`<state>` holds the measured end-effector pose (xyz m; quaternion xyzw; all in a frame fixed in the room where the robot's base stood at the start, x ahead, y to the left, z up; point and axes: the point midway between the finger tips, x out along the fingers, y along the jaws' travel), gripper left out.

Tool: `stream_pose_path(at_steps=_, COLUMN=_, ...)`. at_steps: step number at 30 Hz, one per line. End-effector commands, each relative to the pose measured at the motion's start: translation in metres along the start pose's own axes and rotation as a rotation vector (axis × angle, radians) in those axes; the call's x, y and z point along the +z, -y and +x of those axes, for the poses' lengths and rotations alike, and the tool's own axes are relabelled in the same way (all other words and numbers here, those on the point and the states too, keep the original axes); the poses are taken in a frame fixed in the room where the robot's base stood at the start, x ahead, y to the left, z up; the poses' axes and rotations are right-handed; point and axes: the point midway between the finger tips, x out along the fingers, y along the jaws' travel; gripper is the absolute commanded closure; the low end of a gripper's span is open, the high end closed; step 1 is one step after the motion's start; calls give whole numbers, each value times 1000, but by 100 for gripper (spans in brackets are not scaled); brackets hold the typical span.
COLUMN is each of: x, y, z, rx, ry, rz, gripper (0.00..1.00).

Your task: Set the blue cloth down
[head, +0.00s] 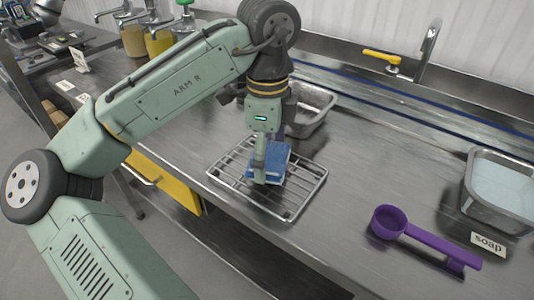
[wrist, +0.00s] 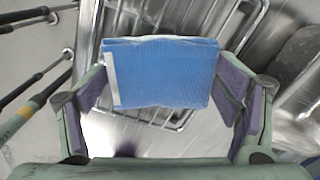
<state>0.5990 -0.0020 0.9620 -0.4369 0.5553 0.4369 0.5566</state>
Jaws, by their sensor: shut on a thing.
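The blue cloth (head: 272,160) is a folded block with a pale edge, held over the wire rack (head: 305,188) on the steel counter. My gripper (head: 266,170) is shut on the cloth. In the wrist view the cloth (wrist: 163,74) spans between the two fingers of my gripper (wrist: 162,95), with the rack (wrist: 190,20) behind it. I cannot tell whether the cloth touches the rack's bars.
A steel pan (head: 313,112) stands just behind the rack. A purple scoop (head: 425,237) lies to the right, near a soap tub (head: 503,190) and its label (head: 487,243). A faucet (head: 428,45) is at the back. Bare counter lies between rack and scoop.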

Motion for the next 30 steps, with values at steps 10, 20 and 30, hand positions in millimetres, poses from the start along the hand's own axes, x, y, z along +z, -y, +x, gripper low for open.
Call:
stream_pose_path(at_steps=10, x=0, y=0, z=12, rx=-1, ry=2, rz=-2, gripper=40)
stream_pose_path(at_steps=20, x=1, y=0, z=15, rx=0, ry=2, rz=-2, gripper=5)
stream_pose_path(at_steps=30, x=0, y=0, z=15, rx=-1, ry=2, rz=-2, gripper=0)
